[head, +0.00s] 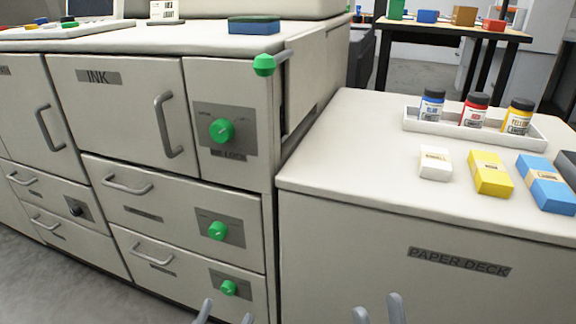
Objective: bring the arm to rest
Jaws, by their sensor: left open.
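My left gripper (226,313) shows only as two grey fingertips at the bottom edge, apart, with nothing between them. It is in front of the cabinet's lowest drawer. My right gripper (378,311) shows as two grey fingertips at the bottom edge, also apart and empty, in front of the paper deck (380,270). Both arms are otherwise out of view. Neither gripper appears to touch anything.
The cabinet with the INK door (115,110) has grey handles and green knobs (222,131). A green-tipped lever (264,65) sticks out near its top right corner. On the paper deck stand a white tray (412,124) of ink bottles and several packs (490,173).

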